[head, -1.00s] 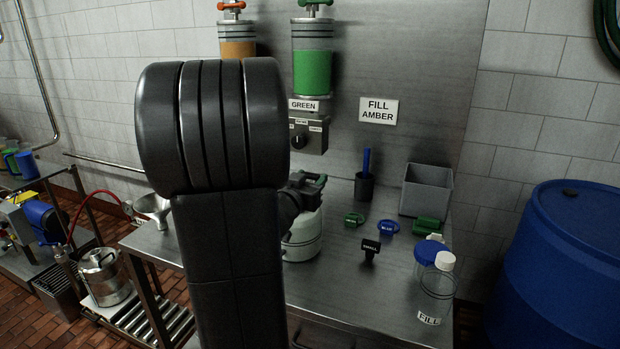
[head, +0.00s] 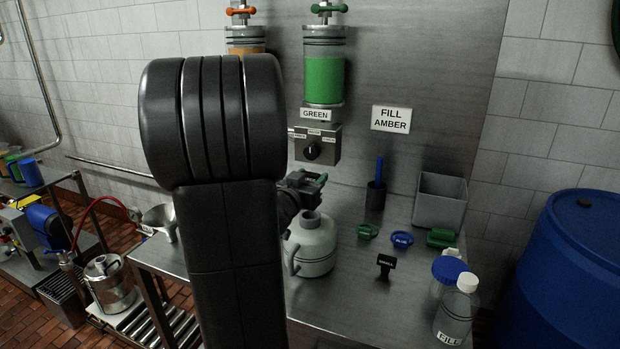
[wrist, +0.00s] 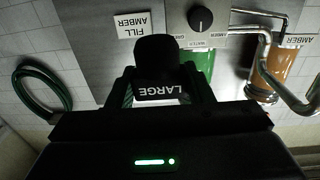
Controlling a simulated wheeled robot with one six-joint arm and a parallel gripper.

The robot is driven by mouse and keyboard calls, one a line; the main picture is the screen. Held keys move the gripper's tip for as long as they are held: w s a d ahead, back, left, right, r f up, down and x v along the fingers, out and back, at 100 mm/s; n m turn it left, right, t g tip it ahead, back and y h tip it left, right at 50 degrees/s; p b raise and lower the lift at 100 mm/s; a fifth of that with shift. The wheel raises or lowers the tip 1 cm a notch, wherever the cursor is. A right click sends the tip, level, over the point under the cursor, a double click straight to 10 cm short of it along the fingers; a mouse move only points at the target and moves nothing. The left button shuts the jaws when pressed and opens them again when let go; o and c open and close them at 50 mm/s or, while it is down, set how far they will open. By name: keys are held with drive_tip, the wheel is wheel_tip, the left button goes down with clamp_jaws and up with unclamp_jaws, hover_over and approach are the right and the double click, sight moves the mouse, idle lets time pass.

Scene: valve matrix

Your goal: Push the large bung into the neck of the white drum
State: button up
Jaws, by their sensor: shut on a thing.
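The white drum (head: 315,248) stands upright on the steel bench, with its neck (head: 311,219) uncovered in the head view. The large bung (wrist: 157,60) is black, with a "LARGE" label, and shows in the wrist view between the fingers of my gripper (wrist: 162,90). My gripper is shut on it. In the head view my gripper (head: 306,183) shows just above and behind the drum's neck, partly hidden by my arm. The bung cannot be made out there. It is apart from the neck.
A black small bung (head: 385,264), green cap (head: 368,231) and blue cap (head: 402,239) lie right of the drum. A clear FILL bottle (head: 456,312) stands near the front right. A grey bin (head: 440,200) and a pen cup (head: 376,195) stand behind. The green dispenser (head: 324,75) hangs above.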

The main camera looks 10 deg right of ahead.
drive_tip(key=shift+f+b, duration=2)
drive_tip(key=shift+f, duration=0.6)
drive_tip(key=shift+f, duration=0.1)
drive_tip(key=shift+r+p, duration=3.2)
drive_tip(key=shift+r, duration=0.25)
drive_tip(key=shift+s+f, duration=0.1)
